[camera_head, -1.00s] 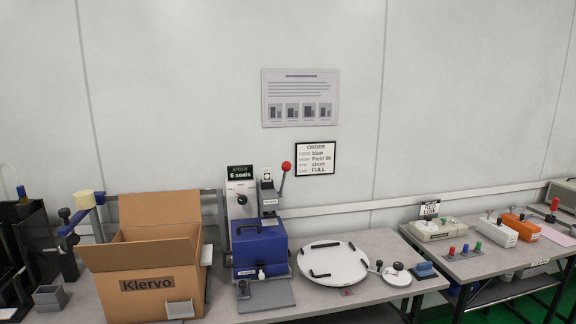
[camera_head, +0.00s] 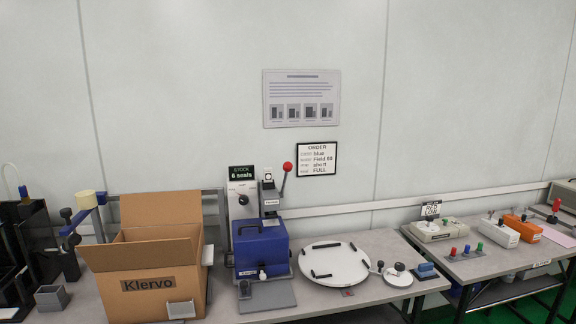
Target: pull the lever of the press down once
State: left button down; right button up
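The press (camera_head: 269,192) stands at the back of the table, behind a blue case. The lever points up and leans slightly right. The lower part of the press is hidden by the blue case (camera_head: 261,243). Neither of my grippers shows in the head view, and nothing touches the lever.
An open cardboard box (camera_head: 150,283) marked Klervo stands left of the blue case. A white round turntable (camera_head: 333,263) with black bars lies to the right. A second table (camera_head: 480,262) holds several testers. The wall above is free apart from two posted sheets.

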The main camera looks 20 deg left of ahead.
aim_at(287, 166)
jog(key=i+j+z, duration=0.2)
jog(key=i+j, duration=1.25)
jog(key=i, duration=0.1)
